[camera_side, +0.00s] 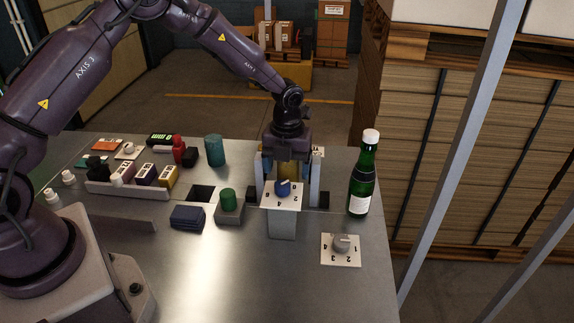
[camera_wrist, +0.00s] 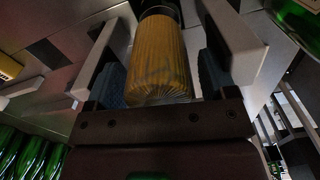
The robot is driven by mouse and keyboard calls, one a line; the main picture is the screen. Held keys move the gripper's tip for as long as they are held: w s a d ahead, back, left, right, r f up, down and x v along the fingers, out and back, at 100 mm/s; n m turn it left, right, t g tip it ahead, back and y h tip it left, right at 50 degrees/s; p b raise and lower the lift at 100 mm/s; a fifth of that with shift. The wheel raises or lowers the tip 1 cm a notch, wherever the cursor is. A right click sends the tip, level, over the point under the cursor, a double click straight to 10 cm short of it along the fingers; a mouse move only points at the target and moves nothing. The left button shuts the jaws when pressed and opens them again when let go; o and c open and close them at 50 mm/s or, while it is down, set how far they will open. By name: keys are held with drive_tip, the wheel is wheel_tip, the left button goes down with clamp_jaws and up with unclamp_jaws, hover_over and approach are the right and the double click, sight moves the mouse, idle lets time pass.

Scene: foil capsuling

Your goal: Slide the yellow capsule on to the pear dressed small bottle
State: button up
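The yellow capsule (camera_side: 289,171) is upright between the fingers of my gripper (camera_side: 290,185), behind a card with a blue knob. In the wrist view, the ribbed yellow capsule (camera_wrist: 162,60) fills the space between the two pale fingers of my gripper (camera_wrist: 170,50). Gaps show between it and both fingers, so the gripper is open around it. A dark rounded thing (camera_wrist: 160,11) shows at the capsule's far end; I cannot tell what it is or whether the capsule is around it. I cannot pick out the pear dressed small bottle; what stands under the capsule is mostly hidden.
A green bottle with a white cap (camera_side: 361,178) stands close right of my gripper. The blue-knob stand (camera_side: 283,222) is in front. A grey dial (camera_side: 341,244), a green cylinder on a block (camera_side: 228,202) and a tray of boxes (camera_side: 130,189) lie around. The front table is clear.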

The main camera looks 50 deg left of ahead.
wheel_tip(320, 180, up, 13)
idle(0.6)
idle(0.3)
drive_tip(key=shift+n, duration=1.1)
drive_tip(key=s+r+n+t, duration=0.2)
drive_tip(key=s+r+n, duration=0.2)
drive_tip(key=s+n, duration=0.4)
drive_tip(key=s+d+r+n+t, duration=0.1)
drive_tip(key=s+r+n, duration=0.4)
drive_tip(key=s+n, duration=0.4)
drive_tip(key=s+r+n+t, duration=0.2)
drive_tip(key=s+r+n, duration=0.2)
drive_tip(key=s+n, duration=0.5)
drive_tip(key=shift+s+d+r+t, duration=0.2)
drive_tip(key=shift+s+d+t, duration=0.1)
drive_tip(key=shift+s, duration=0.25)
